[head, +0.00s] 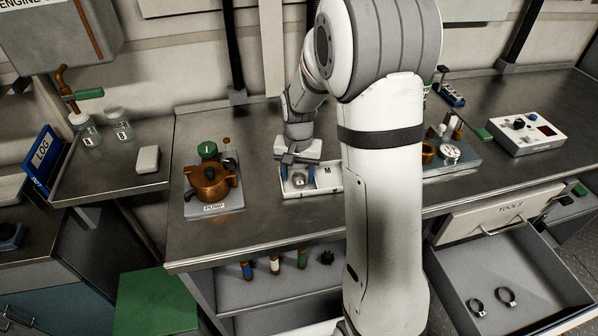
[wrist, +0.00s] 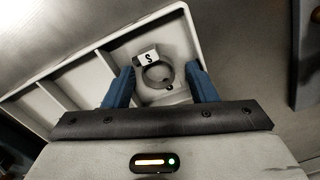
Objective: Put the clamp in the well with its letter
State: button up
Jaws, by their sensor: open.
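A small grey ring clamp (wrist: 157,76) with a white tag reading S lies in the end well of a pale tray (wrist: 196,38). In the head view the clamp (head: 299,179) shows dimly in the leftmost well of the tray (head: 320,191). My gripper (wrist: 160,80) is open, its blue fingers on either side of the clamp with gaps between. In the head view my gripper (head: 297,172) is low over that well. A letter M shows in the well to the right. My arm hides the tray's right end.
A copper pump (head: 209,183) on a grey plate stands left of the tray. A gauge plate (head: 455,158) and a control box (head: 526,132) are to the right. An open tools drawer (head: 510,265) at lower right holds two ring clamps (head: 506,296). Bare bench lies in front of the tray.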

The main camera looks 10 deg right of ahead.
jog(key=shift+r, duration=0.1)
notch_tip(320, 180, up, 11)
jog(key=s+r+n+t, duration=0.2)
jog(key=s+r+n, duration=0.1)
jog(key=s, duration=1.9)
jog(key=shift+d+n+t, duration=0.3)
jog(key=shift+n+t, duration=0.1)
jog(key=shift+n, duration=0.4)
jog(key=shift+w+r, duration=0.1)
